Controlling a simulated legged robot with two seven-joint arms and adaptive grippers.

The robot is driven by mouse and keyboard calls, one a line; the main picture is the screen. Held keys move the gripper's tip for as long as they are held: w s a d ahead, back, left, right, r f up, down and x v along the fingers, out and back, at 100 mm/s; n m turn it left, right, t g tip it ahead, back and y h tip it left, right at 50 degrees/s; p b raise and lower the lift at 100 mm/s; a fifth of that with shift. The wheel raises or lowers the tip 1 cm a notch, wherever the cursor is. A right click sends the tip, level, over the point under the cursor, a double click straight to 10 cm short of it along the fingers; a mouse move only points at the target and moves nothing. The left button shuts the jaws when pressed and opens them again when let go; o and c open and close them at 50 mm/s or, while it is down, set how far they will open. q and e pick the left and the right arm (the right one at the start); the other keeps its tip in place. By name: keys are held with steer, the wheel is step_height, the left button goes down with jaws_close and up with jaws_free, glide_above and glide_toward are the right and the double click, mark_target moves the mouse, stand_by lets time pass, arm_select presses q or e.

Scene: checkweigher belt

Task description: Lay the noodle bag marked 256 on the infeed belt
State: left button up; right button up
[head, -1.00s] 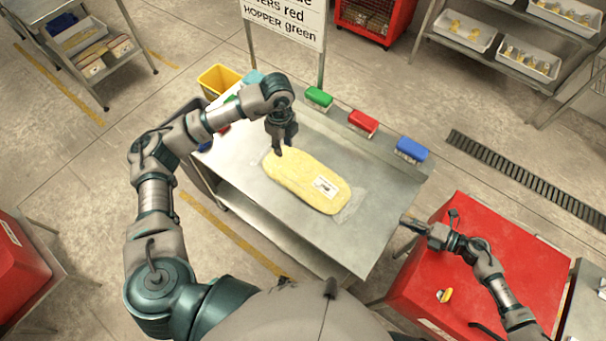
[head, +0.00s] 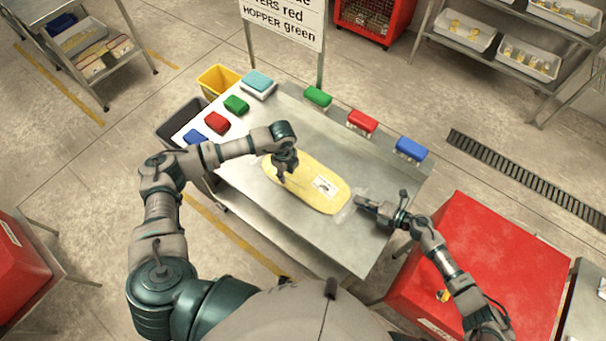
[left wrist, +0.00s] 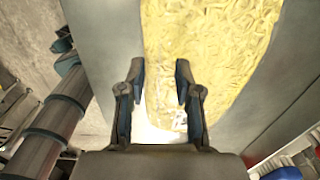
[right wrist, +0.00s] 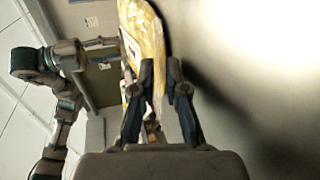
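A large yellow noodle bag (head: 312,186) with clear end flaps lies flat on a steel table (head: 340,250). Its white label (head: 325,186) is too small to read. My left gripper (head: 282,177) is over the bag's far left end; in the left wrist view its fingers (left wrist: 158,85) stand apart with the bag's clear end below them. My right gripper (head: 358,203) is low beside the bag's right end flap. In the right wrist view its fingers (right wrist: 160,80) are apart, with the bag's end (right wrist: 145,50) ahead of and between them. I cannot tell whether either touches the bag.
Green (head: 318,97), red (head: 363,121) and blue (head: 411,148) brushes line the table's back edge. More coloured blocks and a yellow bin (head: 217,80) are at the left. A red cabinet (head: 500,260) stands right of the table. The table's front strip is bare.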

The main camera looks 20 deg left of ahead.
arm_select(q)
steer(key=shift+d+f, duration=0.15)
steer(key=shift+f, duration=0.1)
arm_select(e)
steer(key=shift+a+f, duration=0.1)
steer(key=shift+a, duration=0.05)
arm_select(q)
steer(key=shift+c, duration=0.7)
arm_select(e)
steer(key=shift+c, duration=0.7)
arm_select(q)
jaws_close()
arm_select(e)
jaws_close()
arm_select(q)
steer(key=shift+r, duration=0.2)
